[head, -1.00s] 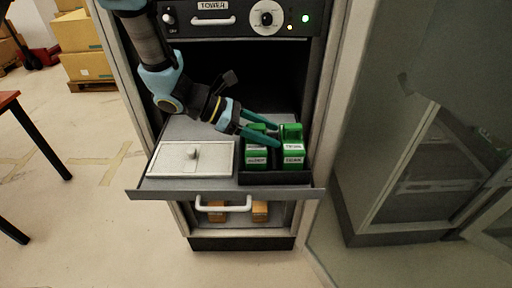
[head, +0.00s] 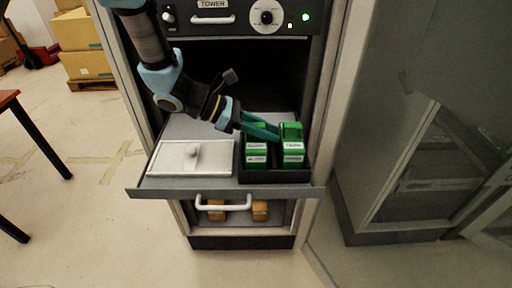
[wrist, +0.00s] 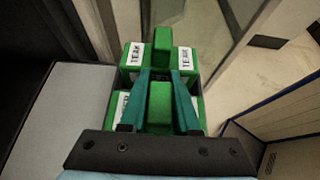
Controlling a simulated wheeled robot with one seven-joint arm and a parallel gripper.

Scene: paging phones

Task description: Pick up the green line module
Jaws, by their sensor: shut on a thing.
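Two green modules stand side by side in a black tray (head: 274,178) on the pulled-out shelf. The left green module (head: 257,153) is partly covered by my fingers in the head view; its raised top grip (wrist: 160,100) shows between them in the wrist view. The right green module (head: 292,151) stands clear to the right; it is the far one in the wrist view (wrist: 162,45), with white labels on both sides. My gripper (head: 279,135) is shut on the left module's grip, its fingertips reaching towards the right module. Both modules look upright in the tray.
A pale lidded box (head: 190,158) with a knob sits left of the tray on the grey shelf (head: 180,185). The cabinet's front panel (head: 240,18) hangs above, with side posts on both sides. A glass-like panel (head: 420,110) stands at the right.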

